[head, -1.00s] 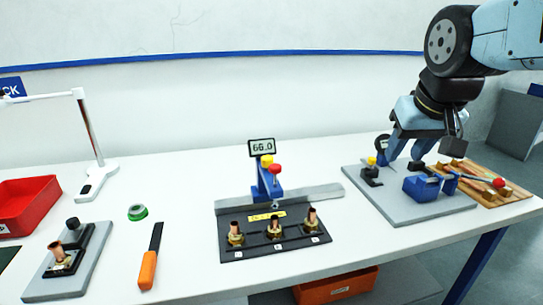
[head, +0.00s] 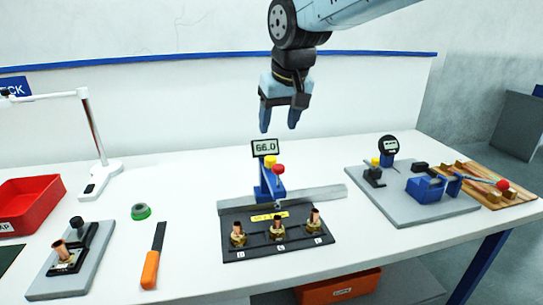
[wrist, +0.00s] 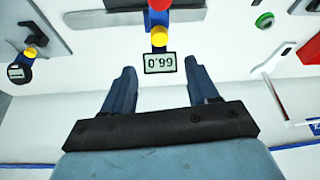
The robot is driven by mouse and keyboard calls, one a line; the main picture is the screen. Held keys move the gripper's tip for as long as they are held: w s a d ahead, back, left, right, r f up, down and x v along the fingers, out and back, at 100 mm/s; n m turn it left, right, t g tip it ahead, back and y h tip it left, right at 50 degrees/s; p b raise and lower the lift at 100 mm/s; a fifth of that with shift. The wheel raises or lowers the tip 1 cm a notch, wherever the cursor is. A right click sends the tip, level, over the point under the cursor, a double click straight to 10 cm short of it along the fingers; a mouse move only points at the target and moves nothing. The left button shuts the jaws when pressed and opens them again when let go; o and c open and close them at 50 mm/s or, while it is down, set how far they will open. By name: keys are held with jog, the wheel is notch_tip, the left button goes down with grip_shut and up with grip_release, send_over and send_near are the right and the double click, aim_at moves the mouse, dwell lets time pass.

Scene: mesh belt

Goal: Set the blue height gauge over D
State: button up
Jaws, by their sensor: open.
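The blue height gauge (head: 266,188) stands upright on the grey rail behind a dark plate (head: 240,217). It has a yellow knob, a red knob and a display (head: 265,148) reading 66.0. Its foot is roughly in line with the middle of three brass-and-copper fittings on the plate; the middle fitting (head: 277,232) is one of them. Small labels lie before the fittings, too small to read surely. My gripper (head: 279,122) is open and empty, above and slightly behind the display, fingers pointing down. In the wrist view the display (wrist: 160,63) shows upside down between the fingertips.
A grey board (head: 425,213) with a dial gauge and a blue clamp is at right, beside a wooden board (head: 487,179). At left are a red bin (head: 28,203), a lamp stand (head: 100,178), green tape (head: 141,211) and an orange-handled tool (head: 150,270).

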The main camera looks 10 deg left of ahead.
aim_at(271, 158)
jog(key=x, duration=1.2)
jog(key=shift+s+d, duration=0.1)
jog(key=shift+c, duration=0.2)
grip_shut()
